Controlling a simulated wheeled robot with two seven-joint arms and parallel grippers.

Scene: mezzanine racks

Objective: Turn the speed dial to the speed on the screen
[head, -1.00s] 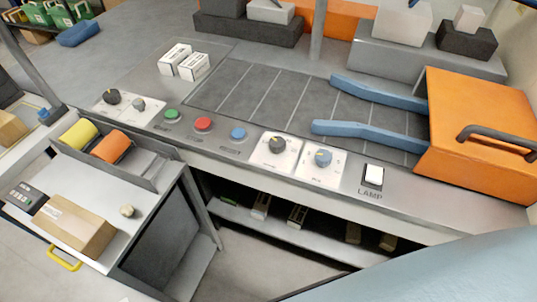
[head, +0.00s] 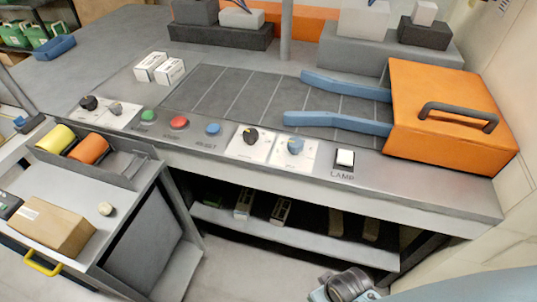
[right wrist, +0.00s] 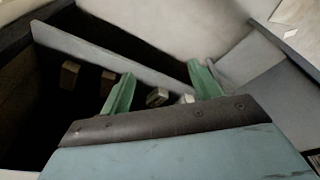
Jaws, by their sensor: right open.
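Four-part panel controls sit along the bench's front edge. Two knobs share a white plate at the left: a black one (head: 88,102) and a smaller grey one (head: 114,108). Near the middle, a black dial (head: 251,136) and a blue-grey dial (head: 295,146) sit on white plates. Their labels are too small to read, so I cannot tell which is the speed dial. No screen with a readable speed shows. My right gripper (right wrist: 161,72) is open and empty in the right wrist view, with the under-bench shelf behind it. My left gripper is not in view.
An orange housing (head: 450,115) with blue guide rails (head: 345,85) stands at right. A cart (head: 125,205) with rolls and a carton stands front left. The shelf (head: 300,236) lies below the bench.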

